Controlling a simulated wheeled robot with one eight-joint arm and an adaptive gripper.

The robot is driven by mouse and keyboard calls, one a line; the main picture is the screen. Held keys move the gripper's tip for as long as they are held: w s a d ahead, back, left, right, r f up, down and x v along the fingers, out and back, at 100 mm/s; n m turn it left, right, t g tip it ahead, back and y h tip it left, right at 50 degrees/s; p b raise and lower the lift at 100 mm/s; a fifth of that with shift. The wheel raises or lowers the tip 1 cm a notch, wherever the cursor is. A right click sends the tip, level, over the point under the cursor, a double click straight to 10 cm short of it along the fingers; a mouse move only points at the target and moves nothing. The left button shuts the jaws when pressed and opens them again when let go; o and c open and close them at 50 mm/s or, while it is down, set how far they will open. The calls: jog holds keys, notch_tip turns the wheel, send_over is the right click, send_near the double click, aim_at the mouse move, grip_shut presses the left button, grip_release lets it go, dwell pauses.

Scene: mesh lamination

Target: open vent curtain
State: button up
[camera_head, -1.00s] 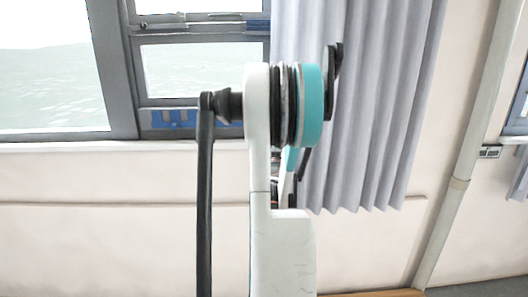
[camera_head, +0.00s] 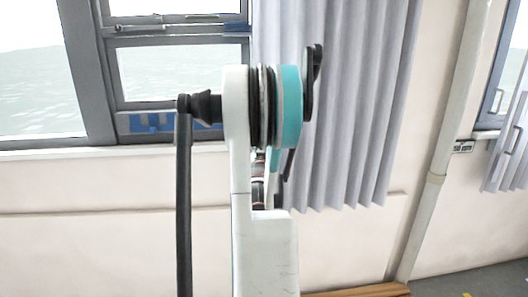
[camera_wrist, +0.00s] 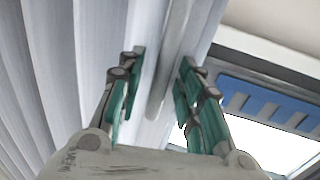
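The pale grey-lilac pleated curtain (camera_head: 350,110) hangs at the right side of the window in the head view, its lower hem free above the floor. I cannot tell whether either finger touches the cloth. In the head view my own arm hides most of the gripper and part of the curtain's left edge.
The grey-framed window (camera_head: 180,70) is left of the curtain, with a blue strip low in its frame, also seen in the wrist view (camera_wrist: 275,100). A pale pipe (camera_head: 446,140) stands right of the curtain. A second curtain (camera_head: 508,150) hangs at the far right.

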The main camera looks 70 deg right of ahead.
jog(key=s+a, duration=0.2)
jog(key=a, duration=0.9)
jog(key=shift+s+a, duration=0.2)
jog(key=shift+a, duration=0.15)
jog(key=shift+w, duration=0.1)
